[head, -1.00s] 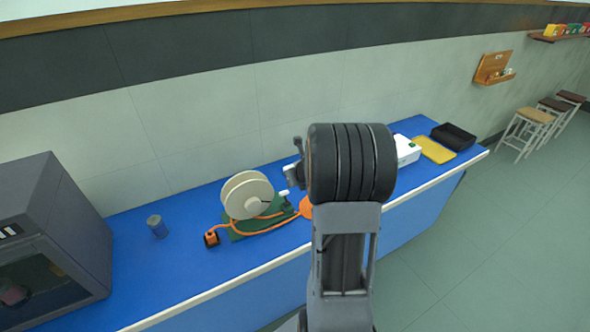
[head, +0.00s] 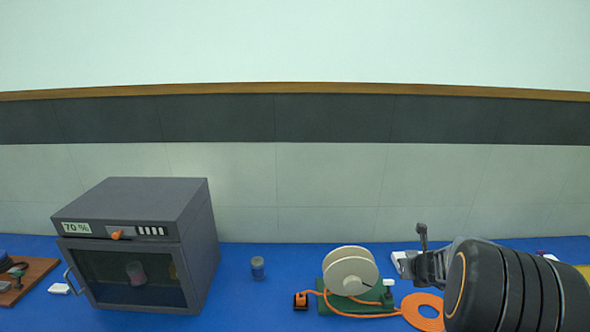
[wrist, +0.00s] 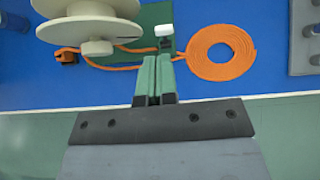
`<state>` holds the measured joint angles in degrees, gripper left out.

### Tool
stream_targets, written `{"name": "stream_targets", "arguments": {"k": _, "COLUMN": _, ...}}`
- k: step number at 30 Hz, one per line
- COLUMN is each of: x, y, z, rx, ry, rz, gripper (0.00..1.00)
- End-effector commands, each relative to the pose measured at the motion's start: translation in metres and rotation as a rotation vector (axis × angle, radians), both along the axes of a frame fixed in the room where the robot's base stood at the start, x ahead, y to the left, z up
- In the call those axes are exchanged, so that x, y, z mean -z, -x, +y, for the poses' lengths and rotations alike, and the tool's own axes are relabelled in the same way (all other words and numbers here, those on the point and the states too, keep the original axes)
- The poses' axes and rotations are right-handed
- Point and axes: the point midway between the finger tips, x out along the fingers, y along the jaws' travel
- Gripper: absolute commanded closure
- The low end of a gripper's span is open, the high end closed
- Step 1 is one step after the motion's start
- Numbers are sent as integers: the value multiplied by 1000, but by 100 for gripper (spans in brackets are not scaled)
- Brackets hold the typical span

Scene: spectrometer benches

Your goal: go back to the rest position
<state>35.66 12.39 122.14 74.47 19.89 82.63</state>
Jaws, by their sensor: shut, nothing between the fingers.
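My gripper (wrist: 155,80) is shut and empty in the wrist view, its two green fingers together. It hangs over the front edge of the blue bench (wrist: 290,85), with its tips just short of the green base plate (wrist: 165,18) of a cream reel (wrist: 95,30). In the head view my dark arm is at the lower right, and the fingertips there are hard to make out. The cream reel also shows in the head view (head: 350,271), left of my arm. An orange coil (wrist: 221,51) lies flat right of the fingers in the wrist view.
A grey oven-like cabinet (head: 195,230) with a dark window stands on the bench at left. A small grey-blue jar (head: 258,268) stands between it and the reel. A wooden board (head: 30,275) with parts lies at far left. The wall is behind; floor (wrist: 30,150) lies in front.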

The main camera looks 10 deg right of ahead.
Motion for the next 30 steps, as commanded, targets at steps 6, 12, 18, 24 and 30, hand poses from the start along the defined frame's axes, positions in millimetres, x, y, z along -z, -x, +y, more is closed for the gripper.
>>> {"name": "stream_targets", "arguments": {"k": 6, "x": 15, "y": 17, "z": 28, "rx": -488, "ry": 254, "rz": 89, "gripper": 100}}
{"name": "stream_targets", "arguments": {"k": 12, "x": 1, "y": 69, "z": 111, "rx": -1460, "ry": 755, "rz": 137, "gripper": 100}}
{"name": "stream_targets", "arguments": {"k": 18, "x": -19, "y": 139, "z": 175, "rx": -2343, "ry": 1243, "rz": 150, "gripper": 100}}
{"name": "stream_targets", "arguments": {"k": 24, "x": -37, "y": 173, "z": 201, "rx": -2649, "ry": 1555, "rz": 199, "gripper": 100}}
{"name": "stream_targets", "arguments": {"k": 30, "x": -54, "y": 180, "z": 223, "rx": 2591, "ry": -1709, "rz": -148, "gripper": 100}}
